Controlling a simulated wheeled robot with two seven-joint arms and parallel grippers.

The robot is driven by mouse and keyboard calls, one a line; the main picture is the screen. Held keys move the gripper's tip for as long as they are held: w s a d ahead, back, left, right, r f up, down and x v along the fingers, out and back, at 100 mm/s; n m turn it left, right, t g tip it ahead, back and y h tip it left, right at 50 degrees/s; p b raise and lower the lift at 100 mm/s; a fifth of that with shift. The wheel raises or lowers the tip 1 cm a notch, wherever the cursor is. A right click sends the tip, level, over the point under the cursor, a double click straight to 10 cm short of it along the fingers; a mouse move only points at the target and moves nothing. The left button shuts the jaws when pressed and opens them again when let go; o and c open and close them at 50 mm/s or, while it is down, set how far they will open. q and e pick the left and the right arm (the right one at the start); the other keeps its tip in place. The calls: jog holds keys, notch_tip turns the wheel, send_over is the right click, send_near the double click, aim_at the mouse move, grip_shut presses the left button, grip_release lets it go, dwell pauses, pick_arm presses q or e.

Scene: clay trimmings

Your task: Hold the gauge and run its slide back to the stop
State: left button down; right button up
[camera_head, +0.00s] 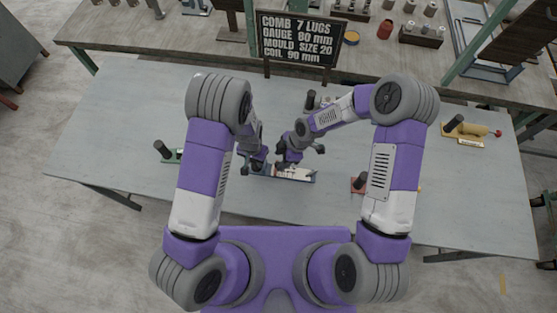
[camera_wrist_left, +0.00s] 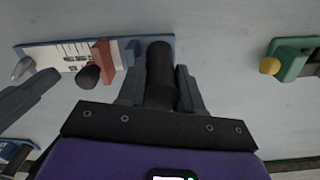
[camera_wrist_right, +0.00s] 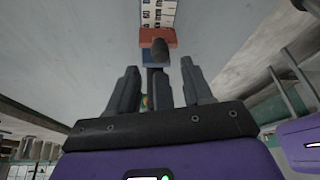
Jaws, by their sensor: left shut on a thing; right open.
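The gauge (camera_head: 300,175) lies on the table in front of me, a blue frame with a white marked scale. In the left wrist view its red slide (camera_wrist_left: 102,60) with a dark knob (camera_wrist_left: 88,77) stands partway along the scale, towards the handle end. My left gripper (camera_wrist_left: 157,76) is shut on the gauge's upright black handle (camera_wrist_left: 160,65). My right gripper (camera_wrist_right: 158,66) is open; in the right wrist view the slide (camera_wrist_right: 155,40) and knob lie just beyond its fingertips, apparently ungripped. Both hands partly hide the gauge in the head view.
A green tool (camera_head: 174,156) with a black handle is left of the gauge. A red tool (camera_head: 358,184) lies to the right, partly behind my arm, and a yellow one (camera_head: 463,133) farther right. A sign (camera_head: 300,38) stands at the back. Bare table lies between them.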

jog(key=v, duration=0.8)
jog(key=shift+d+r, duration=0.2)
jog(key=shift+r, duration=0.15)
pick_arm(q)
jog(key=c, duration=0.7)
grip_release()
jog(key=shift+o, duration=0.2)
